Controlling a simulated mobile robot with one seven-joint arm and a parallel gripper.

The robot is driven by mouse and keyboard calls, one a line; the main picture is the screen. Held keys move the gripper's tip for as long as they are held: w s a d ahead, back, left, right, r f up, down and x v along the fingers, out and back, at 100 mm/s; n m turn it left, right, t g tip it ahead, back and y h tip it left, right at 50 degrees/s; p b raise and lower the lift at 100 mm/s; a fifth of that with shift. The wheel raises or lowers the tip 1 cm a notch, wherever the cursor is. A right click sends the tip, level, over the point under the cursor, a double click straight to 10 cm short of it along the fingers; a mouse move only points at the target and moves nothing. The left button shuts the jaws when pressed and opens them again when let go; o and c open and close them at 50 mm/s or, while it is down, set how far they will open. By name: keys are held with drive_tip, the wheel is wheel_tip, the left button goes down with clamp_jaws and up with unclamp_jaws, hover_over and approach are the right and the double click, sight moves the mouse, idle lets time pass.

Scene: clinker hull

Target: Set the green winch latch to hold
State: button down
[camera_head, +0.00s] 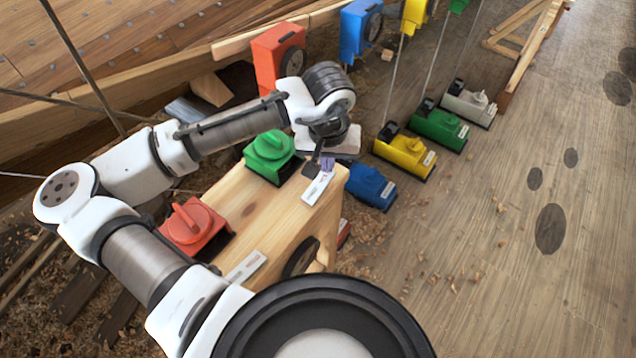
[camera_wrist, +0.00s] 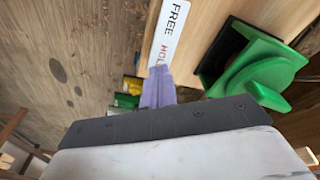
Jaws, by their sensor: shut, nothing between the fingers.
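The green winch latch (camera_head: 270,152) sits on top of the wooden block, a rounded green body with a raised handle. It also shows at the right of the wrist view (camera_wrist: 262,68), with its handle toward my gripper's side. A white label (camera_head: 318,188) lies beside it on the block; the label reads FREE and HOLD in the wrist view (camera_wrist: 170,35). My gripper (camera_head: 326,163) is shut and empty, its purple fingers (camera_wrist: 158,75) over the HOLD end of the label. The fingers appear apart from the latch. I cannot tell whether they touch the label.
A red latch (camera_head: 195,225) sits on the same block (camera_head: 250,205), with another label (camera_head: 246,266). Blue (camera_head: 371,187), yellow (camera_head: 405,153), green (camera_head: 439,126) and white (camera_head: 468,104) units stand on the floor beyond. The plank floor at right is mostly clear.

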drive_tip(key=shift+f+b, duration=0.65)
drive_tip(key=shift+f, duration=0.35)
drive_tip(key=shift+r, duration=0.1)
wheel_tip(320, 180, up, 7)
drive_tip(key=p, duration=0.6)
idle(0.5)
idle(0.4)
